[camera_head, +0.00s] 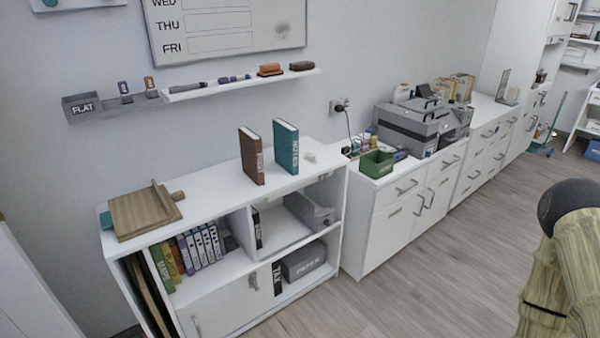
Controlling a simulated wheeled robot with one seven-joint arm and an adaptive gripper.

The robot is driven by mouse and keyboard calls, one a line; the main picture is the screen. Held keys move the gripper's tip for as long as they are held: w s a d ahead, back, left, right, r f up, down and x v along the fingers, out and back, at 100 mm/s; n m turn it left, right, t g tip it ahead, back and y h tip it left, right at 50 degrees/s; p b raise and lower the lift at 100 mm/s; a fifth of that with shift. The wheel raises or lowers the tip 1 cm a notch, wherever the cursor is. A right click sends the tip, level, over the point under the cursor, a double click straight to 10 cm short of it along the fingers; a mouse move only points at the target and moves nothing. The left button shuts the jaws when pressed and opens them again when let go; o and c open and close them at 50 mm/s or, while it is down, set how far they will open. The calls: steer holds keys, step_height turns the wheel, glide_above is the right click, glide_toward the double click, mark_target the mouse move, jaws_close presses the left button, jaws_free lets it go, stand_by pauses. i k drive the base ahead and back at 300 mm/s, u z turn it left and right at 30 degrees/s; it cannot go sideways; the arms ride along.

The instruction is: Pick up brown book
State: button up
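The brown book (252,156) stands upright on the top of the white shelf desk (217,187), right of the middle. A teal book (286,147) stands upright just to its right, with a small gap between them. Part of my arm (562,270) shows at the lower right, far from the books. My gripper is not clearly seen, so its fingers cannot be made out.
A wooden board (140,211) lies on the left end of the desk top. A small pale object (310,157) lies right of the teal book. A wall ledge (240,84) with markers hangs above. A green box (376,164) stands on the right cabinet. The floor (430,265) in front is clear.

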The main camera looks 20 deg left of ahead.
mark_target(250, 144)
steer(key=z, duration=0.4)
steer(key=k, duration=0.15)
steer(key=u, duration=1.5)
steer(key=i, duration=0.75)
steer(key=u, duration=0.7)
